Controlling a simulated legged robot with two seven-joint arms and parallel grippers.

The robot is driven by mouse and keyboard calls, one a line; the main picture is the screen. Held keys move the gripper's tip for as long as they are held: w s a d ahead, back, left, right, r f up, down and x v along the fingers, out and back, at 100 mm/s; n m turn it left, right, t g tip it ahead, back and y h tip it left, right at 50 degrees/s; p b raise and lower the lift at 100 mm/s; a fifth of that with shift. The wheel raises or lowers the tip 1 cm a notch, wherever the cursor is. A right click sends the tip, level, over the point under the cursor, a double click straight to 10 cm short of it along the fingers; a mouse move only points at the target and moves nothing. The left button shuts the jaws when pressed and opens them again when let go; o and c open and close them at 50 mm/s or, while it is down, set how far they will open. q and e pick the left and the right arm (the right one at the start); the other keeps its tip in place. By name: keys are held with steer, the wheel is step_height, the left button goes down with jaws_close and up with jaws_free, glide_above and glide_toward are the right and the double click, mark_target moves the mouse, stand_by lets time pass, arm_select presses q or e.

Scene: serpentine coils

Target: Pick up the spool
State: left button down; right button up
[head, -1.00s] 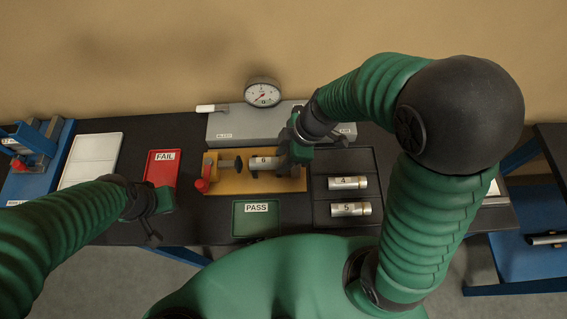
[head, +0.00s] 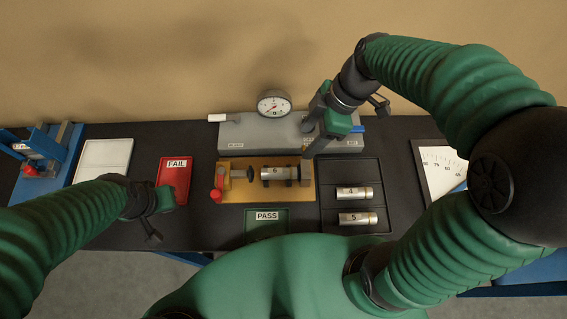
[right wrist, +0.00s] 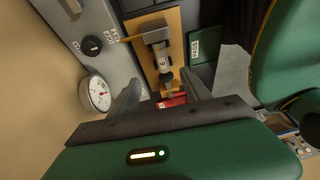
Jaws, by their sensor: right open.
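The spool labelled 6 (head: 280,173) lies in the yellow fixture (head: 240,193), between its clamp plunger on the left and a grey block on the right. It also shows in the right wrist view (right wrist: 162,58), beyond my fingers. Spools 4 (head: 354,193) and 5 (head: 357,218) lie in the dark tray (head: 330,170) at right. My right gripper (head: 311,132) is open and empty, above the fixture's right end and the grey unit's front edge, apart from spool 6. My left gripper (head: 163,200) hangs in front of the red tray; its jaws cannot be made out.
The grey unit (head: 250,140) with a dial gauge (head: 274,105) stands behind the fixture. A red FAIL tray (head: 174,178) is at left and a green PASS tray (head: 265,217) in front. A white panel (head: 103,160) lies farther left. A scale board (head: 440,170) stands at right.

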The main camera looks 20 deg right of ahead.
mark_target(282, 170)
steer(key=x, duration=0.7)
steer(key=d+p+x, duration=0.1)
steer(key=x, duration=0.3)
steer(key=shift+f, duration=0.2)
steer(key=a+f+p, duration=0.1)
steer(key=a+f, duration=0.3)
steer(key=shift+a+f, duration=0.1)
steer(key=shift+f, duration=0.05)
steer(key=shift+w+a+f, duration=0.1)
steer(key=shift+a+f, duration=0.1)
steer(key=shift+a, duration=0.05)
steer(key=shift+w+d+f, duration=0.1)
steer(key=shift+d, duration=0.75)
steer(key=shift+d+f, duration=0.1)
steer(key=shift+d, duration=0.05)
steer(key=shift+a+b, duration=0.4)
steer(key=shift+a, duration=0.35)
steer(key=shift+d+f, duration=0.15)
steer(key=shift+d, duration=0.4)
steer(key=shift+a, duration=0.35)
steer(key=c, duration=0.9)
jaws_close()
arm_select(q)
steer(key=r, duration=0.1)
steer(key=a+r, duration=0.1)
steer(key=r, duration=0.1)
steer(key=shift+a+r, duration=0.1)
steer(key=shift+a, duration=0.1)
